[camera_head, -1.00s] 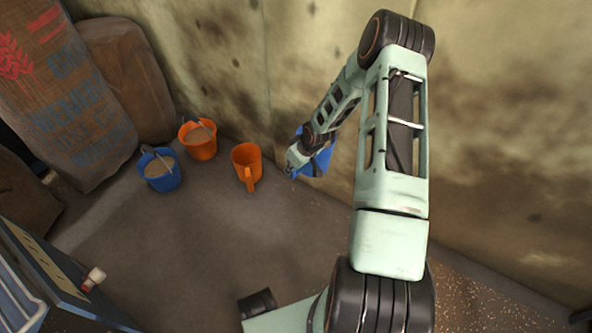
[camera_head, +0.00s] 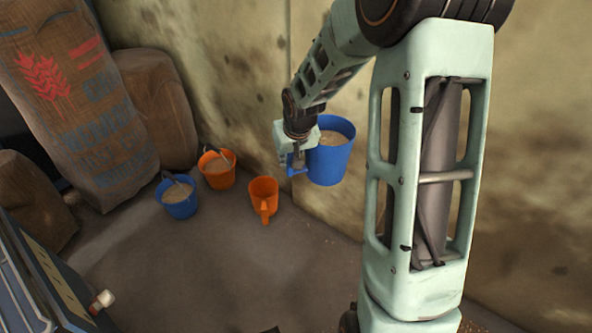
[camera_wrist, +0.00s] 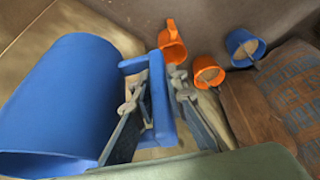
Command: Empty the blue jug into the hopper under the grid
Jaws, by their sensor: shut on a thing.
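The blue jug (camera_head: 332,160) is held in the air near the wall, roughly upright in the head view, with pale grain inside its mouth. My gripper (camera_head: 297,165) is at its left side, shut on the jug's handle. In the wrist view the jug (camera_wrist: 58,98) fills the left side, and its handle (camera_wrist: 163,105) lies between the fingers of my gripper (camera_wrist: 160,95). I cannot make out the hopper or the grid in these views.
An orange jug (camera_head: 263,196), an orange bucket (camera_head: 217,178) and a blue bucket (camera_head: 178,204) stand on the floor by the wall. Large sacks (camera_head: 75,110) lean at the left. A blue-grey panelled thing (camera_head: 45,275) is at the lower left. The middle floor is clear.

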